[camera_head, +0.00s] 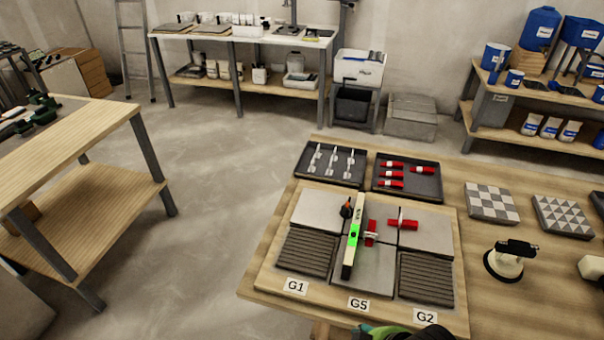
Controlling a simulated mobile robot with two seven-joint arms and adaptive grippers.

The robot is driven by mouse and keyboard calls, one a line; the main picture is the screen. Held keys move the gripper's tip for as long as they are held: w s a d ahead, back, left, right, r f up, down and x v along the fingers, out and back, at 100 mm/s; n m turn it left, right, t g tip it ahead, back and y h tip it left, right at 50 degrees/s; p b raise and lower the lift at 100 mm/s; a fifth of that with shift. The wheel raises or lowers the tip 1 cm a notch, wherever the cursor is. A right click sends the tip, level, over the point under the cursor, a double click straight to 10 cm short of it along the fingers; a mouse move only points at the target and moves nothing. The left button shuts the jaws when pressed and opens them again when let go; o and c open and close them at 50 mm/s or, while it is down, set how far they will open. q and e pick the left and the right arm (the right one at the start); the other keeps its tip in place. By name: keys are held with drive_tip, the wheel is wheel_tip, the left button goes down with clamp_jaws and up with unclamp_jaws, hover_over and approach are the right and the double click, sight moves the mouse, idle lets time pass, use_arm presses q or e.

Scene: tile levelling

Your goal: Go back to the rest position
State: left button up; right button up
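Neither of my grippers shows in the head view. On the wooden table (262,270) lies a board (268,282) with grey tiles, some smooth and some ribbed, and labels G1 (296,286), G5 (358,304) and G2 (425,317). A spirit level (353,235) with a bright green part lies across the tiles. Red wedges sit at the tile joints, one beside the level (370,232) and one farther right (403,224).
Behind the board are a tray of pale clips (309,179) and a tray of red wedges (425,197). Patterned tiles (491,203) and a suction-cup-like tool (504,262) lie to the right. A green and black object (395,333) is cut off at the bottom edge.

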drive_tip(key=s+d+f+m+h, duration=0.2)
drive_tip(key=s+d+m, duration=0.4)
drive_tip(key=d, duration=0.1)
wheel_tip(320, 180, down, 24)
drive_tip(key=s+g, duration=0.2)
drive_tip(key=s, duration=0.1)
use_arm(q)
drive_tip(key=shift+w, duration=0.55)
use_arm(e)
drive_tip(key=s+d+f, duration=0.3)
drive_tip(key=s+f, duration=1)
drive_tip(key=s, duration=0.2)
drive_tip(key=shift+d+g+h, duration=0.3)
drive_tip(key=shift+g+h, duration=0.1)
